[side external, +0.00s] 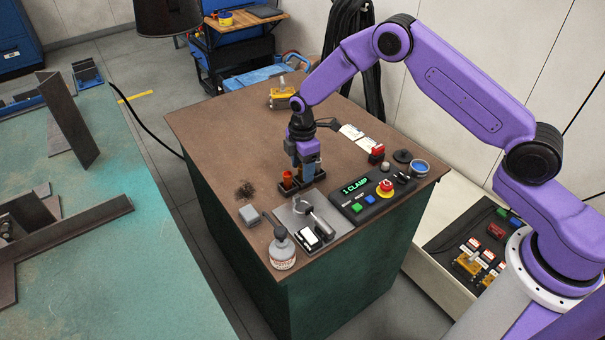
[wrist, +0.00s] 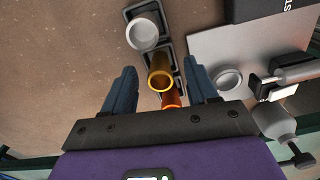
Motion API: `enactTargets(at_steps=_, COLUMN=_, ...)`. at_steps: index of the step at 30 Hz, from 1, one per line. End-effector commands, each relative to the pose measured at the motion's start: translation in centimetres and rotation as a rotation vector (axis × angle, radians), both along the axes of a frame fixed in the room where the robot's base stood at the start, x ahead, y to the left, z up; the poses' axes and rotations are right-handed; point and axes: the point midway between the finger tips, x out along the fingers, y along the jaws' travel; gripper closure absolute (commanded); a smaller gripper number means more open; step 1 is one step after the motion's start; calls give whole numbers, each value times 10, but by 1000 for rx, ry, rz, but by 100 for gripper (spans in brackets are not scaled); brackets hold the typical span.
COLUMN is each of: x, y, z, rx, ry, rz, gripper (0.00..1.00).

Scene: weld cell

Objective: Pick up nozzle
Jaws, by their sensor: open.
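A black rack (side external: 289,190) stands on the brown bench top and also shows in the wrist view (wrist: 166,20). In the wrist view it holds a white cup (wrist: 142,34), a brass-coloured hollow tube (wrist: 160,72) that looks like the nozzle, and an orange tube (wrist: 171,98). The orange tube also shows in the side view (side external: 288,179). My gripper (side external: 307,172) points down over the rack. Its blue fingers (wrist: 162,80) are open on either side of the brass tube, with gaps visible. In the side view my gripper hides the brass tube and white cup.
Close by are a grey plate with a clamp (side external: 308,215), a control box (side external: 362,200) with a red button, a white bottle (side external: 282,250) and a grey block (side external: 250,215). The bench top's left part (side external: 225,135) is clear.

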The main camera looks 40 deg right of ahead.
Motion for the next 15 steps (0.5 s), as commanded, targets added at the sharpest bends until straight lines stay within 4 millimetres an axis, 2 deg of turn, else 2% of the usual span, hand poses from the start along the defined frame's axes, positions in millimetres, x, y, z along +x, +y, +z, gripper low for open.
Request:
enactTargets(at_steps=3, x=0, y=0, z=-8, rx=0, ry=1, rz=0, gripper=42)
enactTargets(at_steps=10, x=0, y=0, z=-9, rx=0, ry=0, rz=1, gripper=42)
enactTargets(at_steps=11, x=0, y=0, z=-9, rx=0, ry=0, rz=1, gripper=48)
enactTargets(at_steps=15, x=0, y=0, z=-9, rx=0, ry=0, rz=1, gripper=94)
